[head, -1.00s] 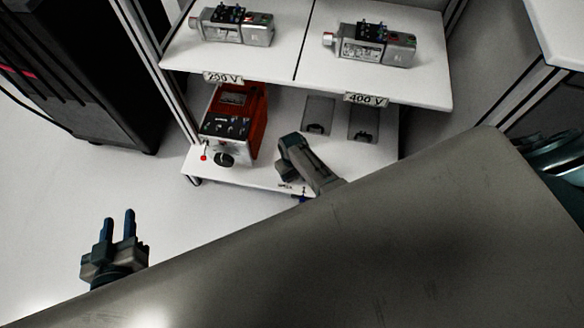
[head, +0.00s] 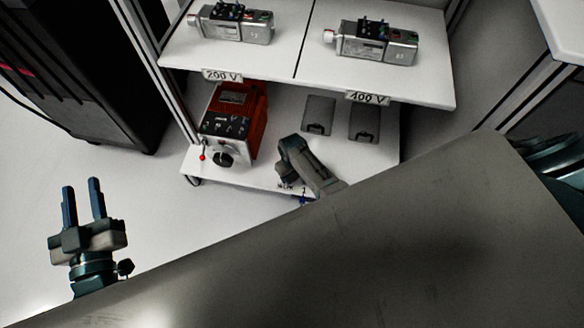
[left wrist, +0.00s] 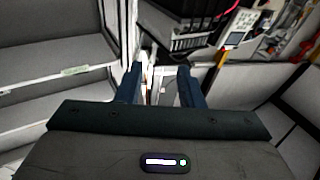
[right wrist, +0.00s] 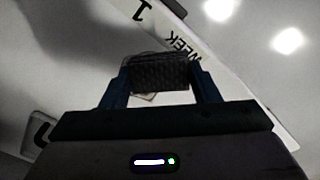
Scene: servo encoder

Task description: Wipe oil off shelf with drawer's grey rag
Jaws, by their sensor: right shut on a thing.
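My right gripper (right wrist: 160,88) is shut on a dark grey, woven-looking rag (right wrist: 160,74), in the right wrist view. In the head view my right arm reaches to the front edge of the low white shelf (head: 235,176), where the rag is mostly hidden. A white edge with "1 WEEK" lettering (right wrist: 183,43) runs close by the rag. I cannot tell whether the rag touches the shelf. No oil shows clearly. My left gripper (head: 83,190) is open and empty, over the floor at the left of the head view.
A red device (head: 236,110) stands on the low shelf, beside two flat grey items (head: 318,114). The upper shelf (head: 290,72) holds two silver servo units (head: 232,24). A black cabinet (head: 85,60) stands at left. A large grey surface (head: 330,250) fills the foreground.

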